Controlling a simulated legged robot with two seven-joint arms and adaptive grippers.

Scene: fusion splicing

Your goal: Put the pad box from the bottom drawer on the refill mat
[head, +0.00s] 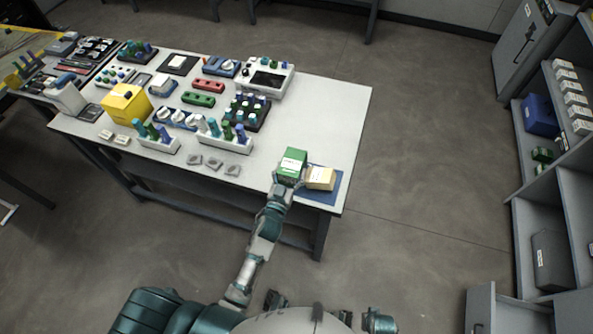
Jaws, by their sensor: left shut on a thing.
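My left gripper (289,178) is at the front right of the table and is shut on a green box (293,159) with a white label. The green box is at the back left edge of the blue mat (328,197). I cannot tell whether it touches the mat or table. A tan box (320,178) with a pale label sits on the mat, just right of the gripper. Which box is the pad box cannot be read from the labels.
The white table (335,110) is clear behind the green box. Racks, bottles and trays fill its left and middle. Three small grey pieces (213,163) lie left of my gripper. A grey shelf unit (513,150) stands at right, with what looks like an open drawer (481,308) low down.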

